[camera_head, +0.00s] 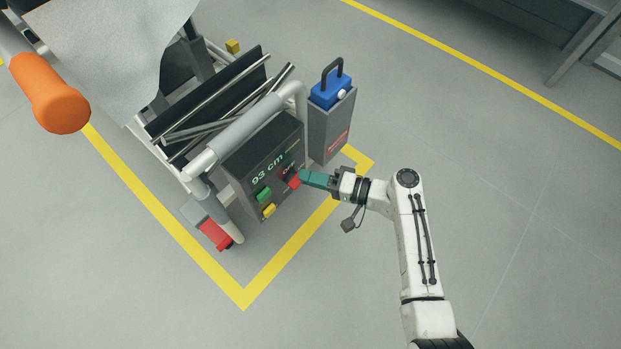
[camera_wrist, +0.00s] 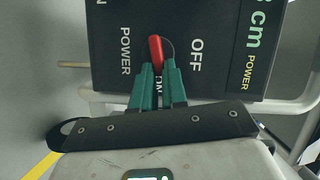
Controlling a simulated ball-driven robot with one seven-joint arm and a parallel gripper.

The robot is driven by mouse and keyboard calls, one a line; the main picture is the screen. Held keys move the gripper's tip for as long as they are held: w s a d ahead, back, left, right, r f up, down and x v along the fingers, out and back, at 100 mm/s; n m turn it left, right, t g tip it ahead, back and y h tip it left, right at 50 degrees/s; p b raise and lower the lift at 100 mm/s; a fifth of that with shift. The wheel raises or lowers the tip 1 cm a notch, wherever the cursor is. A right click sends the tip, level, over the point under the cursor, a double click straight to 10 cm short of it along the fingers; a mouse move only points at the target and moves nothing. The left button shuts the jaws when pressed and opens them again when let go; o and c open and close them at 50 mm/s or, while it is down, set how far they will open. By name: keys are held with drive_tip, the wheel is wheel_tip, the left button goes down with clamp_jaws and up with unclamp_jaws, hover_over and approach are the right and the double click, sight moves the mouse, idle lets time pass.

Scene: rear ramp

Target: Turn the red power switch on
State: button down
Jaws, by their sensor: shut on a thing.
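The red power switch (camera_wrist: 156,48) sits on the black control panel (camera_wrist: 110,30), with OFF printed on one side of it and POWER on the other. In the head view the red switch (camera_head: 294,182) shows at the panel's lower right. My gripper (camera_head: 303,178) reaches it from the right. In the wrist view the green fingertips of my gripper (camera_wrist: 157,68) are closed around the near end of the red lever. Part of the lettering below the switch is hidden behind the fingers.
The panel (camera_head: 240,165) reads 93 cm and has a green button (camera_head: 264,194) and a yellow button (camera_head: 269,210). A grey box with a blue handled unit (camera_head: 331,92) stands close above my gripper. Grey rails and a red pedal (camera_head: 216,234) lie left. The floor at right is clear.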

drive_tip(key=shift+d+f+m+y+b, duration=0.1)
drive_tip(key=shift+f+m+y+b, duration=0.15)
drive_tip(key=shift+m, duration=0.3)
drive_tip(key=shift+f+m+y+b, duration=0.15)
drive_tip(key=shift+m+y, duration=0.1)
drive_tip(key=shift+m, duration=0.3)
drive_tip(key=c, duration=1.2)
unclamp_jaws()
drive_tip(key=shift+o, duration=0.2)
drive_tip(key=p+v, duration=0.2)
drive_tip(key=v, duration=0.8)
drive_tip(key=shift+d, duration=0.35)
drive_tip(key=shift+s, duration=0.1)
